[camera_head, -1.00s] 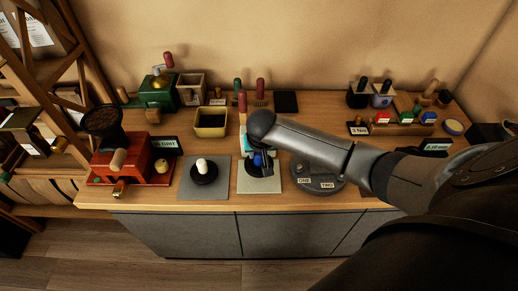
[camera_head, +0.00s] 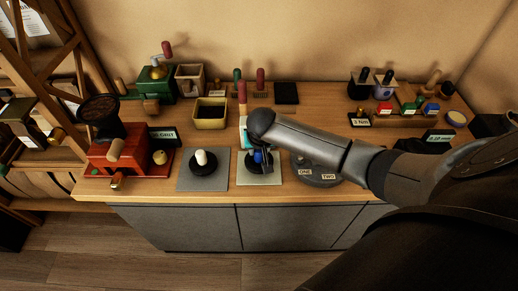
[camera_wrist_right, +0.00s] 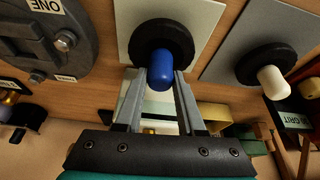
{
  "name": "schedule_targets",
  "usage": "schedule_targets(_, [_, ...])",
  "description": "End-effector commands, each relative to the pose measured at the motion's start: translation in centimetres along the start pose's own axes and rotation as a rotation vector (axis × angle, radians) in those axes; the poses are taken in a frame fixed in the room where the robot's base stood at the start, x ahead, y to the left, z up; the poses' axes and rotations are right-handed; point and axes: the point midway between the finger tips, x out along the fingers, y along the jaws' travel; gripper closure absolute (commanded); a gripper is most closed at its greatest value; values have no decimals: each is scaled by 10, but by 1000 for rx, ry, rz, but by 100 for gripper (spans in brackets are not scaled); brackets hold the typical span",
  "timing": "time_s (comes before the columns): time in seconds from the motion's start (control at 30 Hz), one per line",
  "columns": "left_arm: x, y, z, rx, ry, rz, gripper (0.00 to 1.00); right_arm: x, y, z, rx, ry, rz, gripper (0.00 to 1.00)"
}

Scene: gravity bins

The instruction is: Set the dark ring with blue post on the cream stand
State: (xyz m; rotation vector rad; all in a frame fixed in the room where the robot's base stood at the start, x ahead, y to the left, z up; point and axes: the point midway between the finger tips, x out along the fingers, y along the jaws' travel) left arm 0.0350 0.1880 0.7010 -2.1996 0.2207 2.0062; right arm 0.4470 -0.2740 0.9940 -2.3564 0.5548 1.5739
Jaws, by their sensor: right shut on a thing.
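The dark ring (camera_wrist_right: 170,34) with its blue post (camera_wrist_right: 161,72) is over the cream stand (camera_wrist_right: 134,14) in the right wrist view. My right gripper (camera_wrist_right: 160,80) is shut on the blue post, one finger on each side. In the head view, the blue post (camera_head: 258,157) and the dark ring (camera_head: 256,166) show below my right gripper (camera_head: 257,148), within the outline of the cream stand (camera_head: 272,180). I cannot tell whether the ring touches the stand. My left gripper is not in view.
A grey stand (camera_head: 187,184) with a dark ring and white post (camera_head: 201,157) is to the left. A round grey base (camera_head: 318,178) labelled ONE and TWO is close on the right. A red grinder (camera_head: 112,157) and yellow bin (camera_head: 210,114) stand nearby.

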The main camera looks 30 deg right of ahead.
Motion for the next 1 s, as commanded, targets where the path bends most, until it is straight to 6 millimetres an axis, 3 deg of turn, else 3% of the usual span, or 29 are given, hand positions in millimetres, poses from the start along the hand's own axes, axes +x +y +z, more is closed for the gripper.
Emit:
schedule_targets(0.57, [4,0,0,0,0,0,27,7,0,2,1,4,-2,100])
schedule_targets(0.6, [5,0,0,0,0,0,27,7,0,2,1,4,-2,61])
schedule_targets(0.9, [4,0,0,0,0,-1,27,8,0,2,0,2,-1,27])
schedule_targets(1.0, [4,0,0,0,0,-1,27,8,0,3,0,1,0,27])
